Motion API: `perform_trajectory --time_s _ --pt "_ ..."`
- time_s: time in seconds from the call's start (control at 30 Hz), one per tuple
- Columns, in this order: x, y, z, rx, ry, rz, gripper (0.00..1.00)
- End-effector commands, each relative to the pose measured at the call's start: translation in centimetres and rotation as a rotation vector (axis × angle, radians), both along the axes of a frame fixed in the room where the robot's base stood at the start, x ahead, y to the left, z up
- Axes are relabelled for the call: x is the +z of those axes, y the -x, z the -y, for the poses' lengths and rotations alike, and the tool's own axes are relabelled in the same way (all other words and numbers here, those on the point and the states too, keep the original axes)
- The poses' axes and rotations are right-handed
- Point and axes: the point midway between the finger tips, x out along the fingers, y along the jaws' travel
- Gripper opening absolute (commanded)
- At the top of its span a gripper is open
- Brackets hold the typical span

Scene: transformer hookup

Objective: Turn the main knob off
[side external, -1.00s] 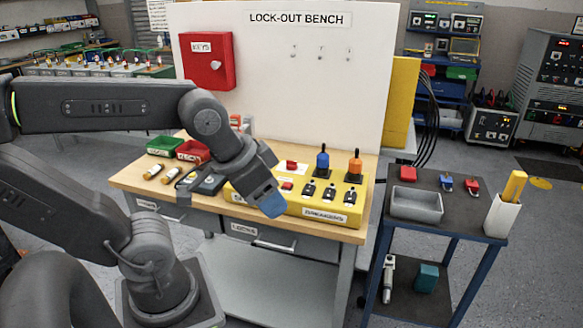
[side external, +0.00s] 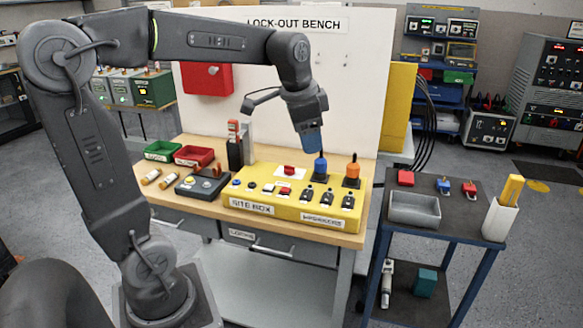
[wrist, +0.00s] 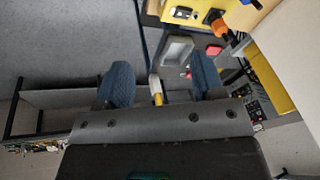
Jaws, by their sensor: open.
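The yellow site box (side external: 262,210) lies on the wooden bench. A red knob (side external: 289,170) on a white plate stands at its back; it may be the main knob, but no readable label confirms this. A blue plug (side external: 320,168) and an orange plug (side external: 352,170) stand upright to its right. My gripper (side external: 314,145) hangs above the back of the box, close over the blue plug in the picture. The wrist view shows its blue fingers (wrist: 161,80) apart with nothing gripped. The orange plug (wrist: 219,24) shows there at the top; the red knob does not.
The white back panel (side external: 350,90) rises behind. A cart with a grey tray (side external: 414,207) stands to the right.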

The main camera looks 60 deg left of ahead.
Motion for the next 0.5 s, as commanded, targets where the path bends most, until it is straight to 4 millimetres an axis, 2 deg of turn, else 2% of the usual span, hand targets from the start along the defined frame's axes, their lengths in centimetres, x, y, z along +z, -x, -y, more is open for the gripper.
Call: perform_trajectory --time_s 0.03,0.2,0.33,0.4,0.5 --pt "-0.3 -1.9 -2.2 -0.026 -0.009 -0.037 0.62" --pt "-1.8 -6.5 -9.6 -0.161 -0.029 -0.138 0.62" --pt "-4.2 -8.9 -15.8 -0.265 -0.022 -0.207 0.62" --pt "-5.6 -9.5 -18.9 -0.318 -0.014 -0.236 0.62" --pt "-7.6 -10.0 -22.5 -0.382 0.001 -0.266 0.62"
